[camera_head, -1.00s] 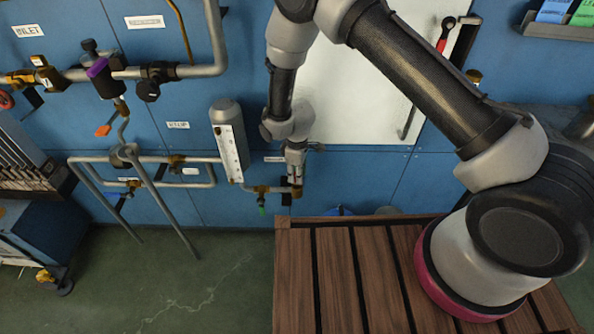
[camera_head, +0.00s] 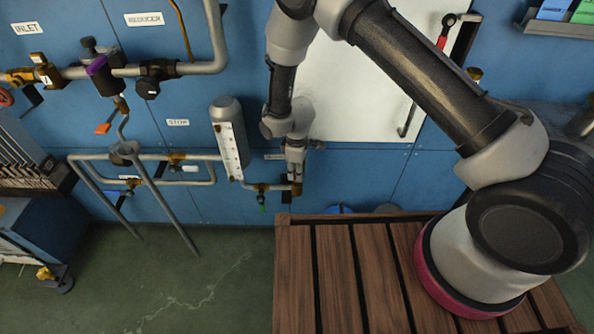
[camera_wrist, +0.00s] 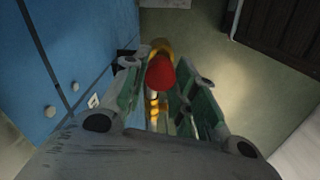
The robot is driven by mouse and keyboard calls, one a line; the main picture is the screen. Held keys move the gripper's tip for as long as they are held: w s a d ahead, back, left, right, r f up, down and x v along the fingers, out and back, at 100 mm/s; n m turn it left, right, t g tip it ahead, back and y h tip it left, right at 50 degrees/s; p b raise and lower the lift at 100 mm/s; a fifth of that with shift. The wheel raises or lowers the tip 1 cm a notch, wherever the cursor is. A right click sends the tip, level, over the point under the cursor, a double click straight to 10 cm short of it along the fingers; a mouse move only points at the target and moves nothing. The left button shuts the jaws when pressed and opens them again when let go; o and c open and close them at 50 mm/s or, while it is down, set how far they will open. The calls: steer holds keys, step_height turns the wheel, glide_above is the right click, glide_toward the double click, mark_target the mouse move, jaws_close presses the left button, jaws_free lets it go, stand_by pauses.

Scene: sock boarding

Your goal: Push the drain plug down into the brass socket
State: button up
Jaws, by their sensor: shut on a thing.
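The red drain plug (camera_wrist: 160,73) shows in the wrist view between the two fingers of my gripper (camera_wrist: 162,90). My gripper is shut on it. Brass (camera_wrist: 159,46) shows just beyond the red top and looks like the socket. I cannot tell how deep the plug sits in it. In the head view my gripper (camera_head: 295,172) points down at the brass fitting (camera_head: 296,189) at the right end of the lower pipe. The plug is hidden there by the gripper.
A grey cylinder with a white scale plate (camera_head: 229,148) stands just left of my gripper. Pipes and valves (camera_head: 125,150) are further left on the blue panel wall. A slatted wooden deck (camera_head: 340,275) lies below right. Green floor (camera_head: 180,285) is clear.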

steer(key=shift+f, duration=1.9)
steer(key=o, duration=1.1)
step_height(320, 180, up, 12)
steer(key=shift+f, duration=0.1)
